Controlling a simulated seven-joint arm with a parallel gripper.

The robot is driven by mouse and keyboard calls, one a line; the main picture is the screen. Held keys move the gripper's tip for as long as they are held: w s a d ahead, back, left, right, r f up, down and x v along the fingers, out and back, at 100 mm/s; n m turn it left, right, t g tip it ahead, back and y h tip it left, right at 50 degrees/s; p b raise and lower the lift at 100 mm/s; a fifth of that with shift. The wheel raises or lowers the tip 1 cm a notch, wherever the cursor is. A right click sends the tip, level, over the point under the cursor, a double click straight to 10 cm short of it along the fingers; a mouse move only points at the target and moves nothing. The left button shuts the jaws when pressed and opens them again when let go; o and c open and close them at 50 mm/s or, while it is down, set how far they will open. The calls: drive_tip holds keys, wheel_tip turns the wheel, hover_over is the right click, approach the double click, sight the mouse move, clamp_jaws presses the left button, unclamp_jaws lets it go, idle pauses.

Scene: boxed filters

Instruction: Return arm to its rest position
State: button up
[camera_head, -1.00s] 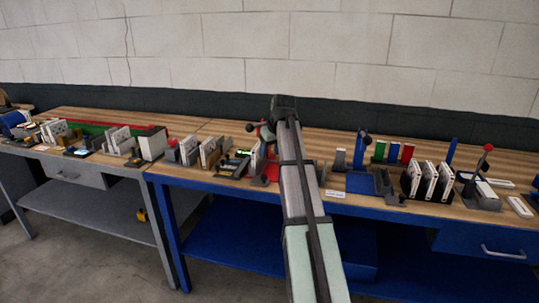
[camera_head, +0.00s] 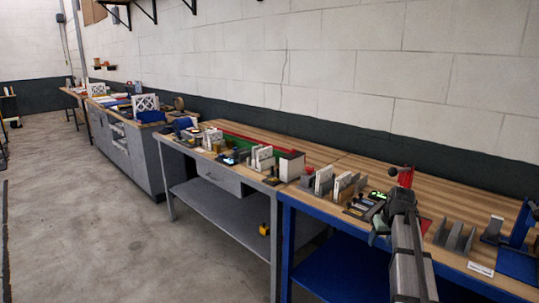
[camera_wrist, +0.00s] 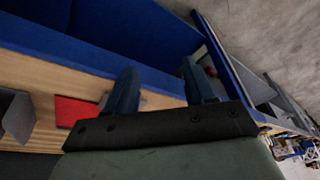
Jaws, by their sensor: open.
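My arm reaches up from the bottom right of the head view, over the front of the blue-framed workbench (camera_head: 280,215). Its fingers are hard to make out there. In the wrist view my gripper (camera_wrist: 160,85) shows two dark fingers spread apart with nothing between them. The gripper is open and empty. Beyond the fingers lie the wooden bench top (camera_wrist: 50,75), its blue front edge and the blue shelf space below. A red patch (camera_wrist: 75,111) lies on the bench top to the left of the fingers.
Boxed white filters in holders (camera_head: 323,181) stand along the bench left of my arm. Grey upright holders (camera_head: 455,238) stand close on its right. A grey bench (camera_head: 225,178) adjoins on the left.

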drive_tip(key=s+a+f+g, duration=0.1)
drive_tip(key=s+a+f, duration=0.65)
drive_tip(key=f, duration=0.25)
drive_tip(key=s+a+f+g, duration=0.1)
drive_tip(key=s+a+f, duration=0.65)
drive_tip(key=f, duration=0.35)
drive_tip(key=s+a+f+g, duration=0.1)
drive_tip(key=s+a+f, duration=0.65)
drive_tip(key=f, duration=0.25)
drive_tip(key=s+f+g, duration=0.3)
drive_tip(key=s+f, duration=0.7)
drive_tip(key=s, duration=0.4)
drive_tip(key=s+f+g, duration=0.4)
drive_tip(key=s+f, duration=0.6)
drive_tip(key=s, duration=0.4)
drive_tip(key=shift+s+d, duration=0.35)
drive_tip(key=shift+d, duration=0.1)
